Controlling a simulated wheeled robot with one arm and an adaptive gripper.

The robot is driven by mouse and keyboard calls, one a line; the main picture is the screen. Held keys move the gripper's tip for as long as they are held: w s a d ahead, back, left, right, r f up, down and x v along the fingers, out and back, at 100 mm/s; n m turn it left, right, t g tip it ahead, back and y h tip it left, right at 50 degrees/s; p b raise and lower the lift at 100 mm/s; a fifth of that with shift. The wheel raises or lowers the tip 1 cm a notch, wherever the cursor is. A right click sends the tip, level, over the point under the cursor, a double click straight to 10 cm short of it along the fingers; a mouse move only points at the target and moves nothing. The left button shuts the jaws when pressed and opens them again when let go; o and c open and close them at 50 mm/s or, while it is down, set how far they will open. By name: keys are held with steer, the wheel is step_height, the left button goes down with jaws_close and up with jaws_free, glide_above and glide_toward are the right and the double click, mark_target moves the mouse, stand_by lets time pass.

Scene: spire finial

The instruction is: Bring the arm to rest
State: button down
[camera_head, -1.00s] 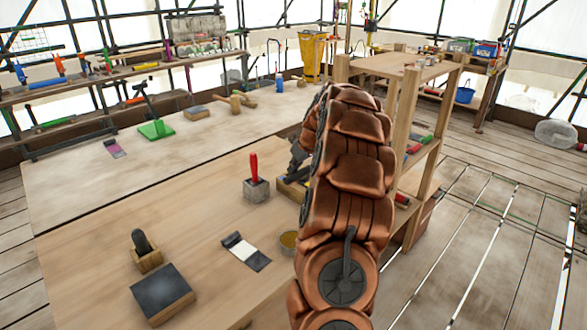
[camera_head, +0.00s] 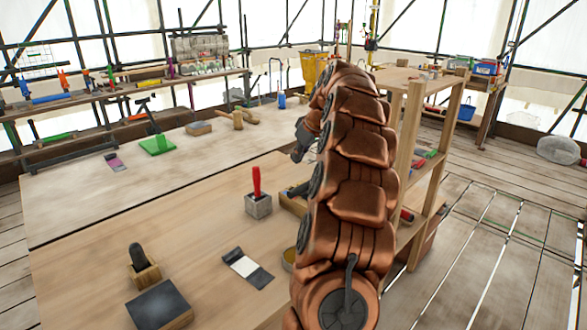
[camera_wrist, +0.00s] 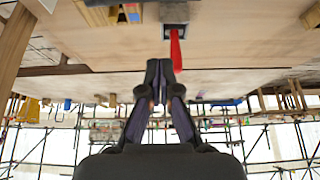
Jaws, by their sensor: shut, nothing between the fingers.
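My copper-coloured arm rises in the middle of the head view, beside the right end of the workbench (camera_head: 80,255). My gripper (camera_head: 298,152) shows at the arm's far left side in the head view, dark and partly hidden by the arm, above the bench. In the wrist view, which is upside down, my gripper (camera_wrist: 160,82) has its two dark fingertips together with nothing between them. A red-handled tool (camera_head: 256,181) stands in a grey block (camera_head: 258,206) on the bench. The red handle also shows beside the fingertips in the wrist view (camera_wrist: 176,50).
A dark-topped block (camera_head: 160,305), a wooden holder with a dark handle (camera_head: 140,265) and a black-and-white scraper (camera_head: 247,268) lie on the bench. A wooden shelf unit (camera_head: 415,150) stands close right of my arm. Open plank floor (camera_head: 500,230) lies further right.

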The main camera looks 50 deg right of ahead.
steer(key=shift+s+a+r, duration=0.1)
steer(key=shift+s+r, duration=0.15)
steer(key=shift+r, duration=0.15)
steer(key=s+a+f+n+g+y, duration=0.1)
steer(key=s+a+g, duration=0.15)
steer(key=a, duration=1.25)
steer(key=s+a+g+y, duration=0.1)
steer(key=s+a, duration=0.2)
steer(key=a, duration=1.2)
steer(key=s+a+f+g, duration=0.2)
steer(key=s+a+f, duration=0.2)
steer(key=s+a, duration=0.85)
steer(key=s+a+f+g+h, duration=0.1)
steer(key=s+f, duration=0.2)
steer(key=s, duration=0.5)
steer(key=s+f+g+p, duration=0.1)
steer(key=s+f, duration=0.2)
steer(key=s, duration=0.4)
steer(key=shift+s+a+m+h, duration=0.35)
steer(key=shift+m+h, duration=0.05)
